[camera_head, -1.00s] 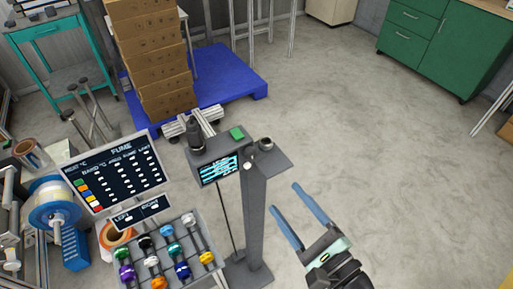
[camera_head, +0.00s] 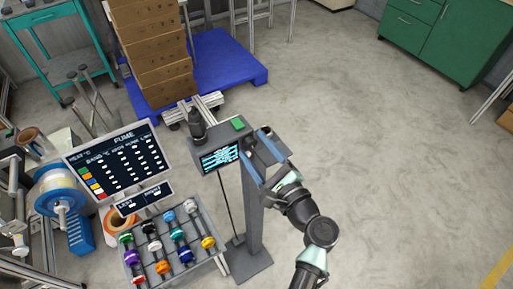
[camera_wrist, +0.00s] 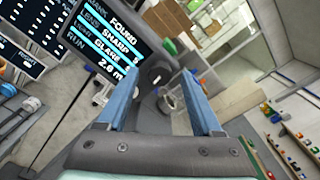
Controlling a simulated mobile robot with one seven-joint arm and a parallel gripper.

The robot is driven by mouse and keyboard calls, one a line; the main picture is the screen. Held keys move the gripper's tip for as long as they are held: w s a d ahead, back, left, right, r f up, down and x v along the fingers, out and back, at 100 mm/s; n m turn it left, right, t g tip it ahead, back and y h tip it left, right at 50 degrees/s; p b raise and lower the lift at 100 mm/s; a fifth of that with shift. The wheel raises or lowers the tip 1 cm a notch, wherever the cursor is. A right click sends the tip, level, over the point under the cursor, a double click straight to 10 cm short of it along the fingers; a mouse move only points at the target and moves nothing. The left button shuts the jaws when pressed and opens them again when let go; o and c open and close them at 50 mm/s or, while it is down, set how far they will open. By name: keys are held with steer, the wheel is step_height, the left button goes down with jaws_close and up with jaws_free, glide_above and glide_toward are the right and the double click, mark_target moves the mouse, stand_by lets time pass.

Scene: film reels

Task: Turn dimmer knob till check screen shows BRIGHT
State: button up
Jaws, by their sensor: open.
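The check screen (camera_head: 220,158) is on the front of a grey post-mounted box. In the wrist view the screen (camera_wrist: 108,42) is tilted and partly cut off; its rows seem to read FOUND, SHARP, GLARE and a RUN value near 2.6 m. My gripper (camera_head: 255,146) is open at the box's right side, its blue fingers pointing toward the box. In the wrist view a dark round part with a white mark (camera_wrist: 157,78), apparently the dimmer knob, shows between the fingertips (camera_wrist: 160,74). I cannot tell whether either finger touches it.
A grey ring-shaped cup (camera_wrist: 170,102) is close behind the fingers. A green button (camera_head: 238,123) and a black upright part (camera_head: 197,125) are on the box. The FUME board (camera_head: 118,160) and a rack of coloured knobs (camera_head: 168,245) stand left. Floor to the right is clear.

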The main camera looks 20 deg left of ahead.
jaws_close()
steer(key=shift+f+n+b, duration=0.1)
steer(key=shift+n+b, duration=0.2)
steer(key=shift+b, duration=0.1)
steer(key=n+b, duration=0.3)
steer(key=b, duration=0.1)
steer(key=shift+f+n, duration=0.15)
steer(key=shift+n, duration=0.15)
steer(key=n+b, duration=0.3)
steer(key=shift+r+n+b, duration=0.2)
steer(key=shift+n+b, duration=0.9)
steer(key=shift+b, duration=0.15)
